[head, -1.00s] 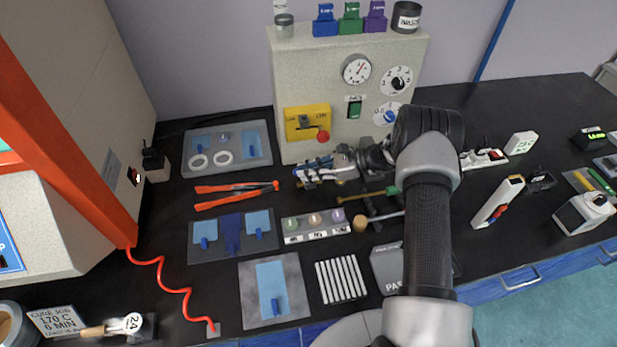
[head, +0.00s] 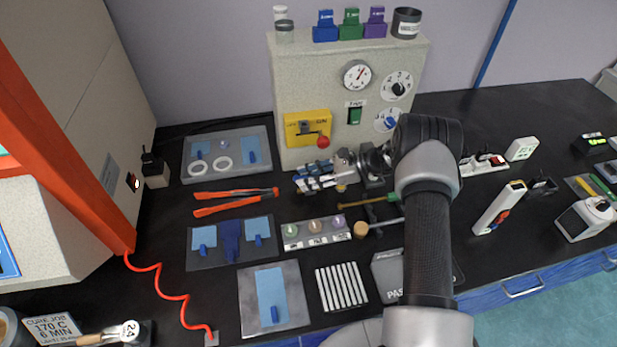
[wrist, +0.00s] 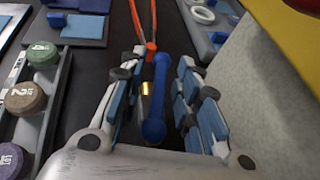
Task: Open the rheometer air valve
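The air valve is a yellow plate (head: 294,132) on the front of the beige cabinet, with a grey pivot, a dark lever and a red ball knob (head: 323,142). The knob hangs at the plate's lower right, under the ON marking; the other marking is at upper left. A yellow edge, probably this plate, shows in the wrist view's top right corner (wrist: 292,22). My gripper (head: 303,184) is just below and in front of the knob, apart from it. In the wrist view my fingers (wrist: 164,62) are apart. A blue rod (wrist: 157,105) shows between them; I cannot tell whether they touch it.
The beige cabinet (head: 298,70) carries a gauge, dials and a green switch. Bare black bench lies left of the tongs.

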